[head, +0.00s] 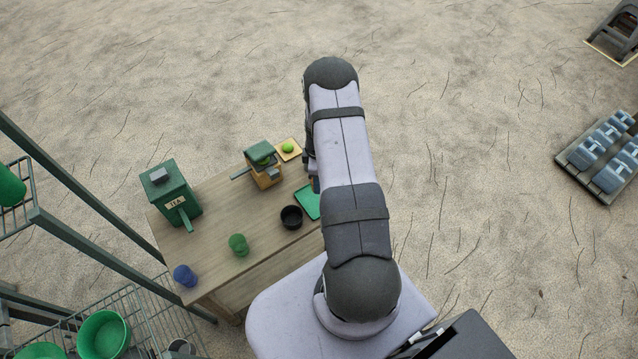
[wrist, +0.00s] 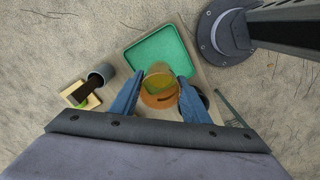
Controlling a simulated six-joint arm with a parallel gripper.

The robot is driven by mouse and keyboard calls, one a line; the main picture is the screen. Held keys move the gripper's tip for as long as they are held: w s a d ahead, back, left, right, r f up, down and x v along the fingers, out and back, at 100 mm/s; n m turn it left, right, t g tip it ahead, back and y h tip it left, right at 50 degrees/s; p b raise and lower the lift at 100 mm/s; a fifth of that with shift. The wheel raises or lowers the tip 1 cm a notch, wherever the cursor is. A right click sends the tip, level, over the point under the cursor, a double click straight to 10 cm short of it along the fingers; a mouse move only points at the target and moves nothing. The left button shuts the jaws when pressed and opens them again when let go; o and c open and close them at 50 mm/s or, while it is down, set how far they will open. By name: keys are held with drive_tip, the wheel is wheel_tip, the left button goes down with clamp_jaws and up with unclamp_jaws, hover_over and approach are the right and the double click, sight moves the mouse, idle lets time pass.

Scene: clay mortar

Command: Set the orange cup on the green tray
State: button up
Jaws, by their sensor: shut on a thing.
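The orange cup (wrist: 159,90) has a yellowish inside and sits between the two blue fingers of my gripper (wrist: 158,92) in the wrist view. The gripper is shut on it. The green tray (wrist: 160,48) lies just beyond the cup, and the cup overlaps the tray's near edge in the picture. I cannot tell whether the cup touches the tray or hangs above it. In the head view the tray (head: 306,202) shows only in part on the table's right side. My arm hides the rest of it and most of the gripper and cup.
A black bowl (head: 291,217) stands left of the tray.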

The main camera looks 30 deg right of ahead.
drive_tip(key=shift+n, duration=0.7)
drive_tip(key=shift+f, duration=0.15)
drive_tip(key=shift+f+b, duration=2.5)
drive_tip(key=shift+f, duration=0.7)
drive_tip(key=o, duration=1.4)
drive_tip(key=shift+r, duration=0.2)
drive_tip(key=shift+r+p, duration=2.75)
drive_tip(key=shift+r, duration=1.1)
